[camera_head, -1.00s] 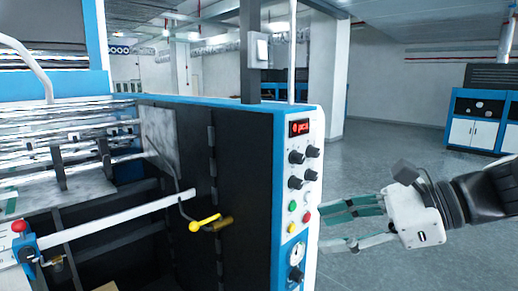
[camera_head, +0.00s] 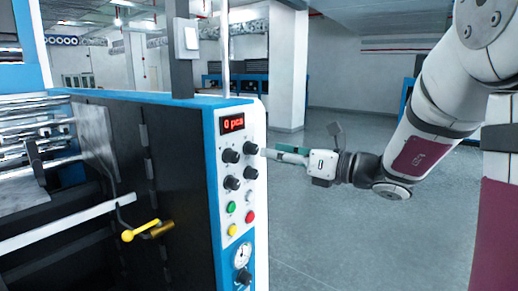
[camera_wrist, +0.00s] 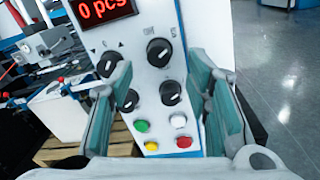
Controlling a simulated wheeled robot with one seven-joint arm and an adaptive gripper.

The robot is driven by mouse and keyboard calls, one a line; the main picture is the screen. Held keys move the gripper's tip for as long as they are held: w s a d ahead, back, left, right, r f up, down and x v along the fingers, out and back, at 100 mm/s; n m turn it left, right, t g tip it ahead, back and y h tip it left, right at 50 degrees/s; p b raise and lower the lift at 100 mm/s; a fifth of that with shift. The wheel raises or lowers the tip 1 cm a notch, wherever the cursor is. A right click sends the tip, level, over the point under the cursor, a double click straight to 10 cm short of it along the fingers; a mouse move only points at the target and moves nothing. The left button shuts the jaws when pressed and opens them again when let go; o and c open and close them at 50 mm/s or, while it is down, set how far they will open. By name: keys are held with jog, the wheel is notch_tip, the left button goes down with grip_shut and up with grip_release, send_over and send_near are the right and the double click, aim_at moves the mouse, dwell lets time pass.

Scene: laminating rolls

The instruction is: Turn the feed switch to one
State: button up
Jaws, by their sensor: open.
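The white control panel (camera_head: 259,190) carries several black knobs, in two rows under a red display (camera_head: 232,123) reading "0 pcs". They are the upper-left knob (camera_head: 230,156), upper-right knob (camera_head: 250,148), lower-left knob (camera_head: 232,182) and lower-right knob (camera_head: 251,173). The labels are too small to read, so I cannot tell which is the feed switch. My gripper (camera_head: 277,153) is right of the panel, pointing at the upper knobs. In the wrist view its open, green-padded fingers (camera_wrist: 160,75) frame the upper-right knob (camera_wrist: 159,52) and lower-right knob (camera_wrist: 170,92). Nothing is between the pads.
Below the knobs are green (camera_head: 232,207), white (camera_head: 248,197), red (camera_head: 250,216) and yellow (camera_head: 232,229) buttons, a gauge (camera_head: 243,255) and another black knob (camera_head: 243,277). A yellow-handled lever (camera_head: 140,231) juts out at left. The floor (camera_head: 340,220) right of the machine is clear.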

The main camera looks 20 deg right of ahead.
aim_at(256, 149)
jog(key=shift+x, duration=2.65)
grip_shut()
